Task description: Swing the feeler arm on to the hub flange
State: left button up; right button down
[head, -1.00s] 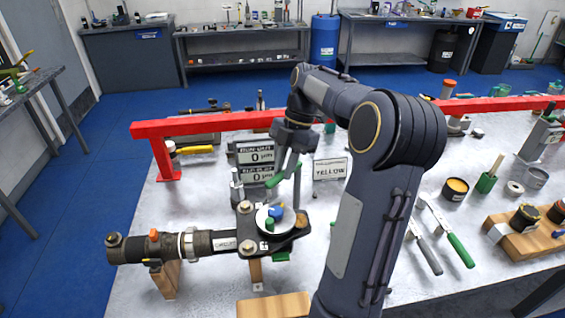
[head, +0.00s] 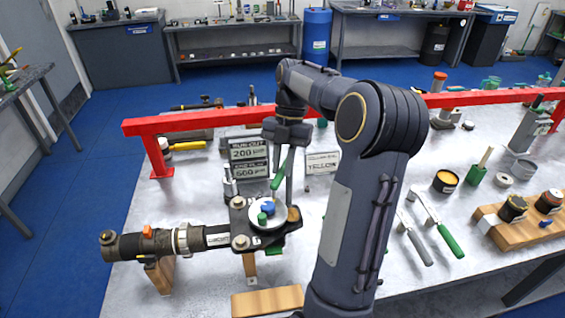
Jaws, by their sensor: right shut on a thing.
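The hub flange (head: 239,215) is a dark plate with bolts at the right end of a horizontal dark shaft (head: 140,246). A pale disc (head: 281,219) with blue and green knobs sits on it. My right gripper (head: 281,180) is above and just behind the disc, fingers pointing down. It is shut on a slim green-handled piece (head: 278,183), seemingly the feeler arm. The piece's lower end is close to the disc; I cannot tell whether it touches. My left gripper is not in view.
A red rail (head: 200,123) crosses the bench behind the work. A small sign (head: 323,163) stands right of the display. Another wooden block (head: 268,302) lies in front.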

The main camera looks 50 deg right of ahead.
jog(key=c, duration=1.3)
grip_release()
jog(key=v, duration=0.7)
jog(key=shift+d+r, duration=0.2)
jog(key=shift+r, duration=0.15)
